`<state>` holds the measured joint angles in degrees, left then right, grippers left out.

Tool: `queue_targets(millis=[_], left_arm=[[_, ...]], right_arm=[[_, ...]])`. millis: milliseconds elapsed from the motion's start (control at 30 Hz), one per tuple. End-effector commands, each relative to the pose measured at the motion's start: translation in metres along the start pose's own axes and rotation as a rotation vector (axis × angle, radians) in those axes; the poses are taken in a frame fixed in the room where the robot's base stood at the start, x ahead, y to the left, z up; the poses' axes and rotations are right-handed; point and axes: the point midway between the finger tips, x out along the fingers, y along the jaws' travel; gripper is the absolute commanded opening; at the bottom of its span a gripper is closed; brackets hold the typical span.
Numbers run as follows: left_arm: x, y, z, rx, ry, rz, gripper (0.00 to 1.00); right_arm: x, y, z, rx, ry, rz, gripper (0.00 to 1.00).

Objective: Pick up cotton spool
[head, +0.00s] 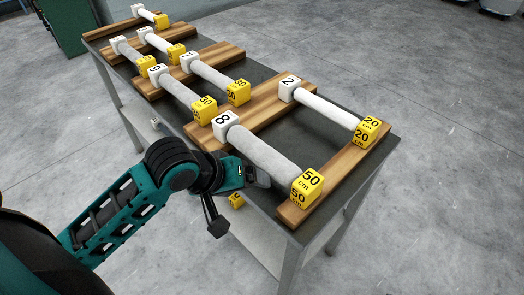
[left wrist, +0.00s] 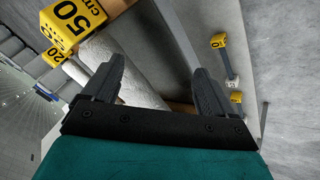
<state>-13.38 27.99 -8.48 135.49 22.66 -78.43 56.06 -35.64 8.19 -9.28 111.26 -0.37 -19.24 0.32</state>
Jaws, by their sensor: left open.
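Several pale spools lie on wooden racks on the table in the head view. The nearest is a grey-white spool (head: 263,153) with a white cube marked 8 (head: 226,126) at one end and a yellow cube marked 50 cm (head: 307,187) at the other. Beside it lies a thinner white spool (head: 325,110) with cubes marked 2 and 20. My left gripper (head: 262,178) is at the table's near edge, close beside the spool marked 8. In the left wrist view the left gripper (left wrist: 160,88) is open, with a pale spool (left wrist: 120,70) partly behind one finger. My right gripper is not in view.
The dark table top (head: 262,83) has metal legs and a lower shelf (head: 245,232). A yellow cube (head: 236,200) shows on the lower shelf. More spools rest on wooden boards (head: 222,55) farther back. Open concrete floor (head: 440,100) lies to the right.

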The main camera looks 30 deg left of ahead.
Motion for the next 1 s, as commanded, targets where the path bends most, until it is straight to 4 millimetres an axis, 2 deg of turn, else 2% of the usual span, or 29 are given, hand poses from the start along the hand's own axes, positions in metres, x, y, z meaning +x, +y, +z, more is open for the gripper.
queue_targets(millis=[33,200,400,533,667,900,1000], left_arm=[[-0.009,0.006,-0.015,-0.068,0.007,0.006,0.86],[-0.040,0.021,-0.049,-0.358,-0.004,0.006,0.86],[-0.069,0.029,-0.072,-0.620,-0.005,-0.021,0.86],[-0.077,0.029,-0.077,-0.705,-0.003,-0.034,0.86],[-0.066,0.029,-0.078,-0.734,-0.006,-0.039,0.86],[-0.021,0.028,-0.076,-0.733,-0.006,-0.039,0.86],[-0.009,0.028,-0.077,-0.732,-0.005,-0.037,0.86]], right_arm=[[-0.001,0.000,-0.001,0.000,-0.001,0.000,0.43],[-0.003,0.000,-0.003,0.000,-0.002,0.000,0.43],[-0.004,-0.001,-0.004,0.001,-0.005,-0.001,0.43],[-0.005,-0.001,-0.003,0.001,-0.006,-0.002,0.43],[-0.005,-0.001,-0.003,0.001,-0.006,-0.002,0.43],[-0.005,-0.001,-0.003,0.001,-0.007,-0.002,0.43],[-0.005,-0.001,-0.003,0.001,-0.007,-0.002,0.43]])
